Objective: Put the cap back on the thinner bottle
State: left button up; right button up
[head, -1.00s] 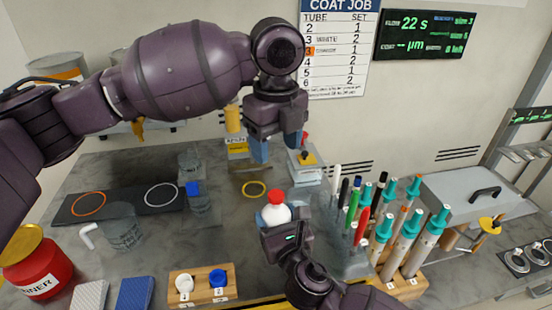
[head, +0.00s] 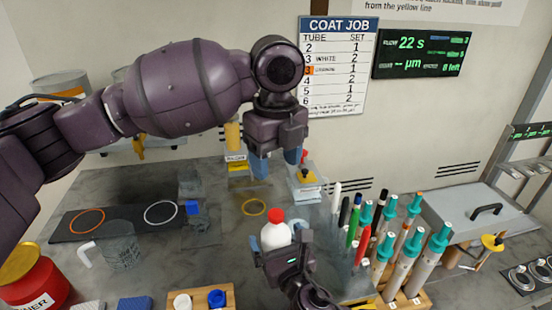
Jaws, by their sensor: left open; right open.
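A red can with a yellow lid (head: 22,263) stands at the lower left, its label ending in "NNER". A white bottle with a red top (head: 277,229) stands upright near the middle. My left gripper (head: 275,163) is open and empty, pointing down above the back of the bench, behind and above the bottle. A white cap (head: 182,301) and a blue cap (head: 217,298) sit on a wooden block (head: 200,292) at the bottom.
Several pens and teal-topped tubes (head: 436,245) stand in racks to the right. A glass beaker (head: 122,246) and a dark mat with rings (head: 130,215) are at left. A grey lidded box (head: 470,215) is far right.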

pick_arm(q)
jog(key=shift+s+r+p, duration=0.2)
jog(key=shift+r+p, duration=0.25)
jog(key=shift+r, duration=0.6)
pick_arm(e)
jog(key=v, duration=1)
